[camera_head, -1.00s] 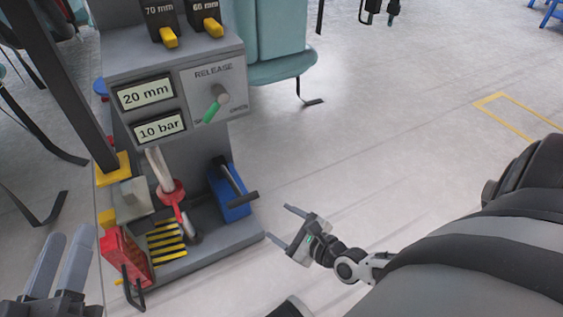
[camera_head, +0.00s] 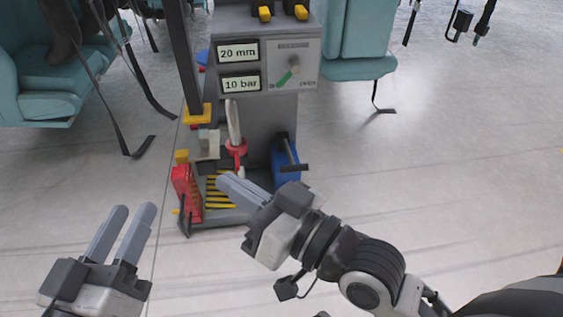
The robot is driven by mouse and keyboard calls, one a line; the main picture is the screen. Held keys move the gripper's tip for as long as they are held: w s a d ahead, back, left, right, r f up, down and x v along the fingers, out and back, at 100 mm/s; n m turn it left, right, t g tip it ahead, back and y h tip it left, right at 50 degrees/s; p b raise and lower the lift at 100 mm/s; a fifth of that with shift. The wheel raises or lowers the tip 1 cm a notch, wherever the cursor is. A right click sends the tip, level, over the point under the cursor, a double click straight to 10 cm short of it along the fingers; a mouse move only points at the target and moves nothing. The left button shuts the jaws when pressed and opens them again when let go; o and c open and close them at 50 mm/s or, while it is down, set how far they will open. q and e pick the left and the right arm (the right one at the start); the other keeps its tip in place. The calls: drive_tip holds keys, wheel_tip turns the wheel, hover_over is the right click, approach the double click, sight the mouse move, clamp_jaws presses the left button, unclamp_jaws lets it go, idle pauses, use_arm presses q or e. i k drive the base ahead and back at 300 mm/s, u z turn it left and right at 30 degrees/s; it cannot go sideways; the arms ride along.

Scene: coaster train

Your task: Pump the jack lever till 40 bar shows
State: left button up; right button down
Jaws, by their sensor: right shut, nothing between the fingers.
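The grey jack stand (camera_head: 266,118) is upper centre in the head view. Its displays read 20 mm (camera_head: 238,52) and 10 bar (camera_head: 240,83). A pale rod (camera_head: 233,118) with a red collar (camera_head: 236,149) rises at the stand's foot, probably the jack lever. A green release handle (camera_head: 285,77) is on the panel. My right gripper (camera_head: 228,184) is shut and empty, its fingertips in front of the foot below the red collar; contact cannot be told. My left gripper (camera_head: 133,209) is open and empty at lower left, apart from the stand.
A red box (camera_head: 186,191) with a dark handle is at the foot's left, a blue box (camera_head: 286,177) with a dark bar at its right. A dark post (camera_head: 184,60) stands left. Teal seats (camera_head: 42,85) with hanging straps flank the stand. Floor to the right is clear.

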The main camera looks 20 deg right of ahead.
sight(293, 167)
drive_tip(key=u, duration=1.65)
drive_tip(key=k, duration=0.95)
drive_tip(key=z, duration=1.6)
drive_tip(key=i, duration=1.5)
drive_tip(key=z, duration=0.15)
